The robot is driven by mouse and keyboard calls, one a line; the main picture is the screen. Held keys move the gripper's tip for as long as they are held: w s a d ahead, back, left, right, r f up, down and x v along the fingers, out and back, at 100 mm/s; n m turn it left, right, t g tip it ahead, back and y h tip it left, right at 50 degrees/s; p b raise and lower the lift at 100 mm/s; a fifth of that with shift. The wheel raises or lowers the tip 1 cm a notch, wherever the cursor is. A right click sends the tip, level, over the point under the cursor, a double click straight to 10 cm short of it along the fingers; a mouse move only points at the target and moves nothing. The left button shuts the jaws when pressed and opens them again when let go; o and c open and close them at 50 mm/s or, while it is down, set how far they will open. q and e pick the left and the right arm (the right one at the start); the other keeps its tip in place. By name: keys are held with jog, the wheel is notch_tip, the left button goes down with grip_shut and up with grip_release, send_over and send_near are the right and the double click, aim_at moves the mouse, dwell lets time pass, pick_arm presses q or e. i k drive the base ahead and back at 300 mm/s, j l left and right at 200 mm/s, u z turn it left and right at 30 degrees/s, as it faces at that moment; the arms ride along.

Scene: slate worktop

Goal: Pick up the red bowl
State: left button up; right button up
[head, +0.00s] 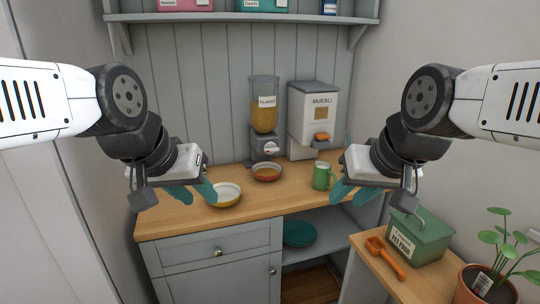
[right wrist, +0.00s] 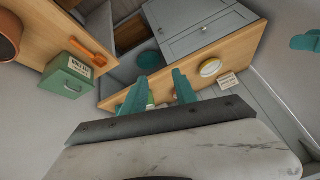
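The red bowl (head: 267,173) stands upright on the wooden counter (head: 180,222), below the spout of the flakes dispenser, with something yellowish-brown inside. My left gripper (head: 191,192) is open and empty, left of the red bowl and apart from it, beside a yellow bowl (head: 226,195). My right gripper (head: 343,182) is right of the red bowl, near the green mug (head: 321,178). In the right wrist view its two teal fingers are spread apart (right wrist: 160,84) with nothing gripped. The red bowl is not clear in that view.
The flakes dispenser (head: 264,108) and the muesli dispenser (head: 313,115) stand at the back of the counter. A lower side table (head: 372,262) holds a green tin (head: 418,240), an orange scoop (head: 385,256) and a potted plant (head: 482,286). A shelf hangs above.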

aim_at(263, 171)
jog(key=i+j, duration=0.2)
jog(key=i, duration=0.25)
jog(key=i+j, duration=0.2)
jog(key=i, duration=0.25)
